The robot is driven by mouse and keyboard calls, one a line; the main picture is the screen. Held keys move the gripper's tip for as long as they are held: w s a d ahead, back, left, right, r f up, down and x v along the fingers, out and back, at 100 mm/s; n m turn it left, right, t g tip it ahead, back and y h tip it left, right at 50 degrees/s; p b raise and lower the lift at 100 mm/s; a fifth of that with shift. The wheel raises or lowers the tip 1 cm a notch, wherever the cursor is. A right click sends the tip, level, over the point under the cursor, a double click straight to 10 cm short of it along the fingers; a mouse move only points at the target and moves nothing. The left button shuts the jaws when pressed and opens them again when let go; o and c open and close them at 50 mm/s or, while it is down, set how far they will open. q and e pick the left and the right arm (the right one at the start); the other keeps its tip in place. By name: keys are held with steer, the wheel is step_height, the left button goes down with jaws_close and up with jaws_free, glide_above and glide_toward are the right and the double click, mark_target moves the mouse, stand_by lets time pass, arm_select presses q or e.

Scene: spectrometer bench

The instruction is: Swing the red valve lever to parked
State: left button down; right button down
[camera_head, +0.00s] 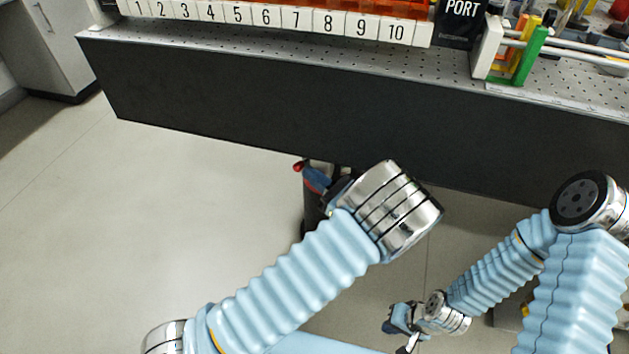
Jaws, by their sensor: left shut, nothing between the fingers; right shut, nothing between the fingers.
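I cannot make out the red valve lever with certainty in the head view. My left gripper (318,178) shows in part beyond my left wrist, below the bench's front edge. It is shut and holds nothing, and its fingertips are hard to make out. A small red tip (299,166) shows beside it, but I cannot tell what it belongs to. My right gripper (398,324) is low at the bottom right, over the floor, shut and empty. Both grippers are well apart from the items on the bench top.
The perforated bench (300,46) has a tall dark front panel (220,110). A rack numbered 1 to 10 (265,18) and a black PORT block (460,20) stand on it. Right of them are coloured upright pieces (528,52) and rods. Floor at left is clear.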

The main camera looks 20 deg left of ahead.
arm_select(q)
steer(key=shift+w+a, duration=0.1)
steer(key=shift+a, duration=0.1)
steer(key=shift+a+r+p, duration=0.15)
steer(key=shift+a+p, duration=0.45)
steer(key=shift+a, duration=0.5)
steer(key=shift+w, duration=0.1)
